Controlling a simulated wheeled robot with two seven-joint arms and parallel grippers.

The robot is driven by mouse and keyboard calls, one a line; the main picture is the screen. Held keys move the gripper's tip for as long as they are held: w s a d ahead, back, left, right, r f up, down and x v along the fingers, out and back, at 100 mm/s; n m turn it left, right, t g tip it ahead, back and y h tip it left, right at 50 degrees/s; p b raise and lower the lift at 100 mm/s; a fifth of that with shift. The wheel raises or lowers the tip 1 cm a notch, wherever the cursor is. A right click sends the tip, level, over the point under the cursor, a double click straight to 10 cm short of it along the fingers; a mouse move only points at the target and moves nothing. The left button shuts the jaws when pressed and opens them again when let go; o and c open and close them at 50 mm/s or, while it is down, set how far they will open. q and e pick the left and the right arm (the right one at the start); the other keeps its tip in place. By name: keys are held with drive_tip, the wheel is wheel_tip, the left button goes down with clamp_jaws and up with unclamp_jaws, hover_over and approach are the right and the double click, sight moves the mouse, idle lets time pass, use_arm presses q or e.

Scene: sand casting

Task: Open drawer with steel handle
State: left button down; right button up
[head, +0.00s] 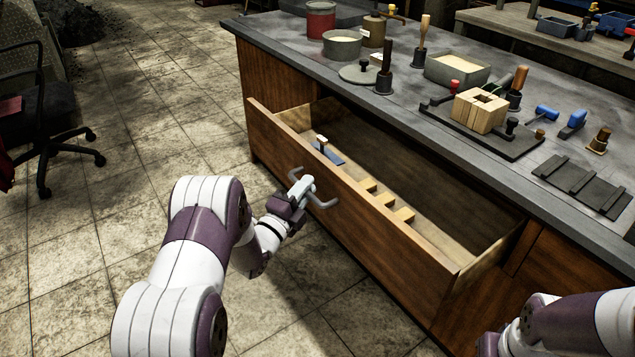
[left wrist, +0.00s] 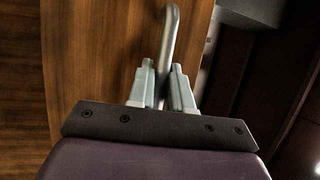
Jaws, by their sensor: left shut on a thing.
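The wooden drawer (head: 350,205) stands pulled out from the workbench, with its inside visible from above. Its steel handle (head: 326,204) is a curved grey bar on the front panel. My left gripper (head: 303,188) is shut on the handle near its middle. In the left wrist view the two fingers (left wrist: 163,88) close around the handle bar (left wrist: 170,40), with the drawer's wood front (left wrist: 100,60) behind. My right arm shows at the lower right of the head view, but its gripper is not seen.
Inside the drawer lie a small blue-bladed tool (head: 328,152) and several light wood blocks (head: 384,199). The grey benchtop (head: 290,35) holds tins, rammers, a wooden mould block (head: 480,110) and tools. A black chair (head: 50,110) stands at left. The tiled floor (head: 140,130) before the drawer is clear.

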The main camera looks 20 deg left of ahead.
use_arm(q)
drive_tip(key=shift+s+a, duration=0.45)
drive_tip(key=shift+s, duration=0.2)
drive_tip(key=c, duration=1.1)
unclamp_jaws()
drive_tip(key=p+v, duration=0.2)
drive_tip(key=v, duration=1)
drive_tip(key=shift+s, duration=0.3)
drive_tip(key=shift+f, duration=0.1)
